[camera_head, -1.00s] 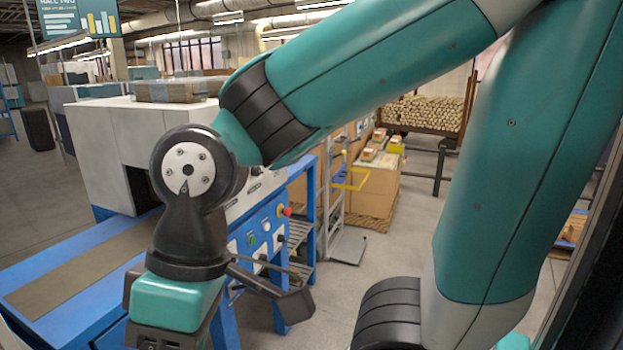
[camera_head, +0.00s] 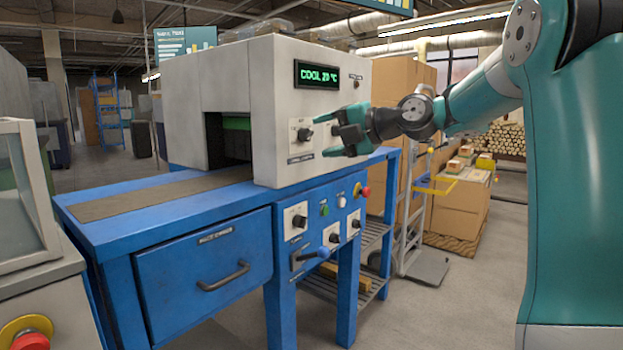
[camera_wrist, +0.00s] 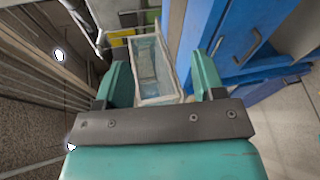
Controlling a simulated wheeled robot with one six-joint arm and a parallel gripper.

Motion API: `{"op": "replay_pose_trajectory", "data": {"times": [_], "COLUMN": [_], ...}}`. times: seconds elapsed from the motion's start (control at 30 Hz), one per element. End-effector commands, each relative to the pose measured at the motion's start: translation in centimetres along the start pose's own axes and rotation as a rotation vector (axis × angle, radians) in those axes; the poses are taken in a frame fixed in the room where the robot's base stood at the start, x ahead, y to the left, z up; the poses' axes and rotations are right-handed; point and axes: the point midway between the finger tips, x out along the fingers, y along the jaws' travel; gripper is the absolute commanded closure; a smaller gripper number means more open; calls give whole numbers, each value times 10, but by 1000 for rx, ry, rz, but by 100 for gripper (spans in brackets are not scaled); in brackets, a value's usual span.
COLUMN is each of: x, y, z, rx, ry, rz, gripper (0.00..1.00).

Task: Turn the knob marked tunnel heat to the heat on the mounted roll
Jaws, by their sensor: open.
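The heat tunnel (camera_head: 220,75) is a pale box on a blue bench, with a green display (camera_head: 317,75) that seems to read COOL and a temperature near 20 °C. A dark knob (camera_head: 304,134) sits on a white plate on its front; the labels around it are too small to read. My gripper (camera_head: 326,136) is open and empty, its fingers pointing left close to that knob in the picture; I cannot tell if they touch. In the wrist view my gripper (camera_wrist: 162,80) shows spread fingers and no knob between them. I cannot make out a mounted roll.
The blue panel below carries more knobs (camera_head: 299,221), a lever (camera_head: 312,256) and a red button (camera_head: 365,191). A drawer (camera_head: 205,275) is shut. Cartons (camera_head: 460,205) and a hand truck (camera_head: 420,255) stand right. The wrist view shows a clear bin (camera_wrist: 157,70).

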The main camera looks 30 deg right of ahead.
Motion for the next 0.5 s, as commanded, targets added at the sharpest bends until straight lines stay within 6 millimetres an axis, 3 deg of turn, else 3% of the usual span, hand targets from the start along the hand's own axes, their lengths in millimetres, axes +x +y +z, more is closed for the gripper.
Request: {"op": "replay_pose_trajectory", "data": {"times": [0.03, 0.1, 0.2, 0.37, 0.5], "x": [-9, -25, -44, -55, -40], "y": [-29, -39, -47, -48, -42], "z": [24, 50, 74, 90, 94], "rx": [-114, -273, -435, -548, -557], "ry": [-57, -122, -192, -241, -241], "rz": [41, 86, 122, 140, 143], "gripper": [37, 37, 37, 37, 37]}}
